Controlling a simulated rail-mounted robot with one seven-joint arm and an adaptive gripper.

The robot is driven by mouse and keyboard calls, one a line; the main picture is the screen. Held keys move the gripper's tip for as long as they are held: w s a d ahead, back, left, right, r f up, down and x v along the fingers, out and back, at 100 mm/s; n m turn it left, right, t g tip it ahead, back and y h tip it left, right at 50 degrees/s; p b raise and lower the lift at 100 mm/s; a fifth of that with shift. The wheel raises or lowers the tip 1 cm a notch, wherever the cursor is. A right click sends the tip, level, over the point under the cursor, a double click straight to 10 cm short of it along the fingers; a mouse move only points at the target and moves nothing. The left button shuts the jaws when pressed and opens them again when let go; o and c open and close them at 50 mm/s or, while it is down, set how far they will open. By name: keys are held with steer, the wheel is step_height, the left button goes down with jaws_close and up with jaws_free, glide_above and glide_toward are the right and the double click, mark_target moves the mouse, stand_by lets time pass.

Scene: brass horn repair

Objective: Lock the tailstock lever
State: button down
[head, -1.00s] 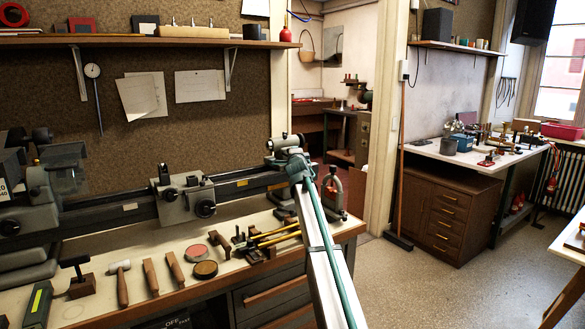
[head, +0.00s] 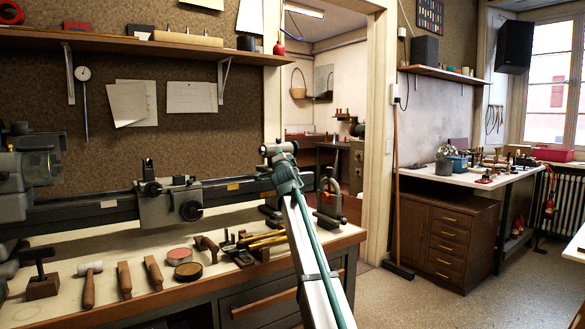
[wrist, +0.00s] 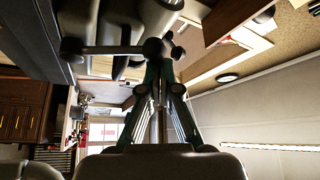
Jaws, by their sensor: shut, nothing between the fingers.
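The tailstock (head: 272,150) is a grey casting at the right end of the lathe bed in the head view, partly hidden behind my arm. In the head view my arm reaches up to the tailstock, and the fingertips are not clear there.
The lathe bed (head: 100,217) runs left with a carriage (head: 170,205) on it. A hammer (head: 89,285), wooden-handled tools and round tins lie on the bench in front. A shelf (head: 130,45) hangs above. The floor at right is clear.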

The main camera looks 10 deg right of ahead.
steer(key=shift+s+a+f+b, duration=0.2)
steer(key=shift+a+b, duration=0.25)
steer(key=shift+b, duration=0.55)
steer(key=shift+r, duration=0.15)
steer(key=d+r+p, duration=0.3)
steer(key=p, duration=0.2)
steer(key=f+v, duration=0.1)
steer(key=v, duration=0.8)
steer(key=shift+d+f+p, duration=0.3)
steer(key=shift+d+f, duration=0.05)
steer(key=shift+d, duration=0.05)
steer(key=shift+s, duration=0.1)
